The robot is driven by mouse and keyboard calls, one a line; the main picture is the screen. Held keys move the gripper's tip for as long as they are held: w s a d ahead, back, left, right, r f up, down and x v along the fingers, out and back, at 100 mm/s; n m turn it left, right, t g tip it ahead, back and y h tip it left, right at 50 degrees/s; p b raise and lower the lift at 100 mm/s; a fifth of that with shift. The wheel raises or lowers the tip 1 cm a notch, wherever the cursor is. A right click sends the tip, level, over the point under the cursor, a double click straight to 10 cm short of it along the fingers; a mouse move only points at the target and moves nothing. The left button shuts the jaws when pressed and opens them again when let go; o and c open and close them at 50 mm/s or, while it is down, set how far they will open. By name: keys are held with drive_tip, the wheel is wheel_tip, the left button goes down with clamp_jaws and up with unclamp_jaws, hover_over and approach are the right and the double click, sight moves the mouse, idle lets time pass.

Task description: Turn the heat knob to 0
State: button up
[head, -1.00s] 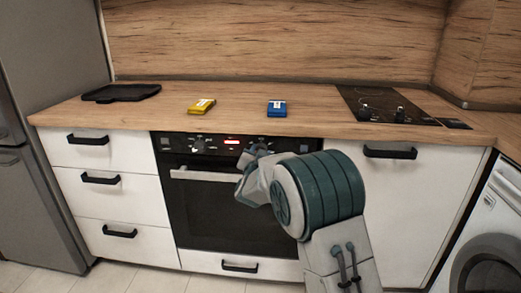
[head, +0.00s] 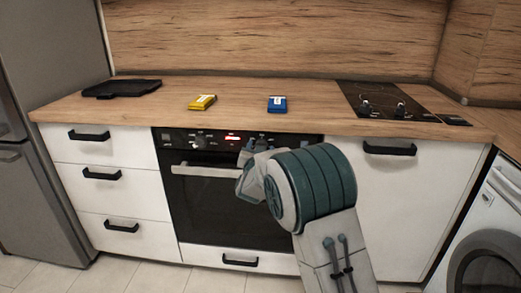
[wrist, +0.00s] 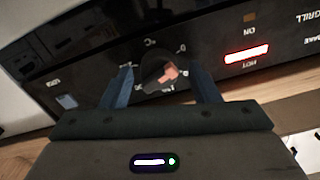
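The oven's control panel (head: 178,140) runs under the counter edge, with a lit red display. In the wrist view a dark round knob (wrist: 160,73) with a reddish pointer mark sits on the panel, with small white markings and "°C" around it. I take it for the heat knob; its exact setting is too small to read. My gripper (wrist: 164,84) is open, its two blue fingers on either side of the knob, with visible gaps. In the head view my gripper (head: 249,150) is at the panel right of the display and hides this knob.
Another knob (head: 199,142) is left of the display. The oven door handle (head: 205,171) sticks out just below the panel. A yellow box (head: 202,102), a blue box (head: 277,105), a black tray (head: 122,88) and a hob (head: 385,100) are on the counter above.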

drive_tip(key=shift+s, duration=0.1)
drive_tip(key=s+p, duration=0.1)
drive_tip(key=s, duration=1.2)
drive_tip(key=shift+s+a, duration=0.25)
drive_tip(key=shift+s, duration=0.1)
drive_tip(key=s+d+r+n+g+y+p, duration=0.1)
drive_tip(key=s+d+r+g+y+p, duration=0.1)
drive_tip(key=s+d+r+g+p, duration=0.35)
drive_tip(key=s+d+r+n+g+y+p, duration=0.1)
drive_tip(key=s+d+r+n+g+p, duration=0.15)
drive_tip(key=r+p, duration=0.55)
drive_tip(key=s+d+r+g+p, duration=0.2)
drive_tip(key=s+d+p, duration=0.1)
drive_tip(key=s, duration=0.4)
drive_tip(key=s+d+r+g+h+p, duration=0.1)
drive_tip(key=s+d+r+g+p, duration=0.1)
drive_tip(key=s+d, duration=0.4)
drive_tip(key=s+d+r+g+h+p, duration=0.1)
drive_tip(key=s+d+r+g+p, duration=0.2)
drive_tip(key=s, duration=0.7)
drive_tip(key=d+p, duration=0.2)
drive_tip(key=shift+r+p, duration=0.25)
drive_tip(key=shift+p, duration=0.15)
drive_tip(key=shift+m, duration=0.25)
